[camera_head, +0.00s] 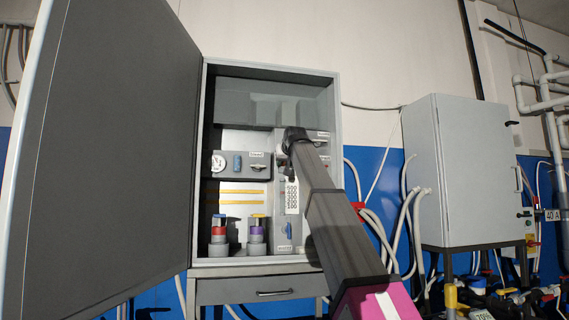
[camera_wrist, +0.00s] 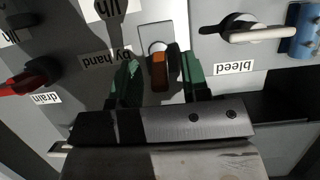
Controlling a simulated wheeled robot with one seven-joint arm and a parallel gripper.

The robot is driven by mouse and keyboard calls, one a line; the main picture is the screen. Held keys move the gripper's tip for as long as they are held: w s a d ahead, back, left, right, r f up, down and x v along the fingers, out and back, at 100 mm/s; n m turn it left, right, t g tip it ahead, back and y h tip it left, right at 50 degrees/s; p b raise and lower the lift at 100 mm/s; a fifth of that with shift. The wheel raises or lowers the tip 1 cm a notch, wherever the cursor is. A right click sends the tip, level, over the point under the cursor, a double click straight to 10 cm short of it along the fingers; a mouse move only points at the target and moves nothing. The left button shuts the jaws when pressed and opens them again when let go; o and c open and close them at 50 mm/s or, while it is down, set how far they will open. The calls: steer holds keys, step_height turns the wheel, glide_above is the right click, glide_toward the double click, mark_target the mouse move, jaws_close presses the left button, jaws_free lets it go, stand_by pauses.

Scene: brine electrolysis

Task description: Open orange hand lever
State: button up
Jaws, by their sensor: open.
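My gripper (camera_wrist: 161,67) is open, with one green finger on each side of the lever. The lever lies in the gap between the fingers; I cannot tell whether either finger touches it.
A red lever (camera_wrist: 20,84) by "drain" is at left; a white-handled lever (camera_wrist: 260,34) by "bleed" and a blue cylinder (camera_wrist: 306,30) are at right. The cabinet's open door (camera_head: 110,150) stands left. Red and purple-banded containers (camera_head: 256,238) stand inside the cabinet.

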steer(key=v, duration=1)
steer(key=shift+s, duration=0.3)
steer(key=shift+s+d, duration=0.1)
